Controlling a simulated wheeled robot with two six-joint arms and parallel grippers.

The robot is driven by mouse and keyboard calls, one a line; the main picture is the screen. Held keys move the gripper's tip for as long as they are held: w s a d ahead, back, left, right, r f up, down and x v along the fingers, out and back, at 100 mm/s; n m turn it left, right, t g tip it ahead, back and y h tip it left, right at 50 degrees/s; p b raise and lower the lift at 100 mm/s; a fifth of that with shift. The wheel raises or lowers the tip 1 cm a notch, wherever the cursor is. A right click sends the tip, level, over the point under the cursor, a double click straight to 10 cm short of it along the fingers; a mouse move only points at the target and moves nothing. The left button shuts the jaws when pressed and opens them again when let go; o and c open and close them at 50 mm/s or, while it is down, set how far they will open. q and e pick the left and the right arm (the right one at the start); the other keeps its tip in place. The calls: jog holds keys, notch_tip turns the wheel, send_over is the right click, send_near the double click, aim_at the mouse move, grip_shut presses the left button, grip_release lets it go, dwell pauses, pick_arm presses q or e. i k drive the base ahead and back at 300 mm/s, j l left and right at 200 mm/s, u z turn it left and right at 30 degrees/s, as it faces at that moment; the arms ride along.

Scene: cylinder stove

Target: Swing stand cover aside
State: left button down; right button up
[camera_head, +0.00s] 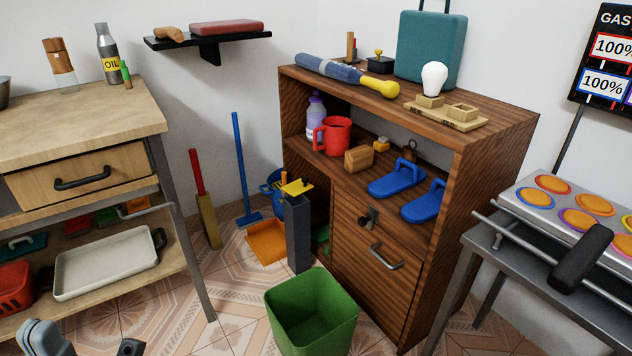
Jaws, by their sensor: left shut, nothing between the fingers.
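A tall dark grey stand (298,235) stands on the floor just left of the wooden cabinet. A flat yellow cover (298,187) lies on its top, with a small orange upright piece on it. My left gripper (130,347) shows only partly at the bottom left edge, with a dark tip and a grey-blue part in view. It is shut and empty, low and well apart from the stand. My right gripper is not in view.
A green bin (312,310) stands on the floor in front of the stand. The wooden cabinet (375,240) is close on its right. A blue bucket (272,187) and orange dustpan (268,242) are behind and left. The workbench (80,125) is at left, the stove (545,225) at right.

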aim_at(298, 187)
jog(key=i+j+z, duration=0.15)
jog(key=i+z, duration=0.25)
jog(key=i+j+z, duration=0.15)
jog(key=z, duration=0.25)
jog(key=i+j+z, duration=0.2)
jog(key=j+z, duration=0.2)
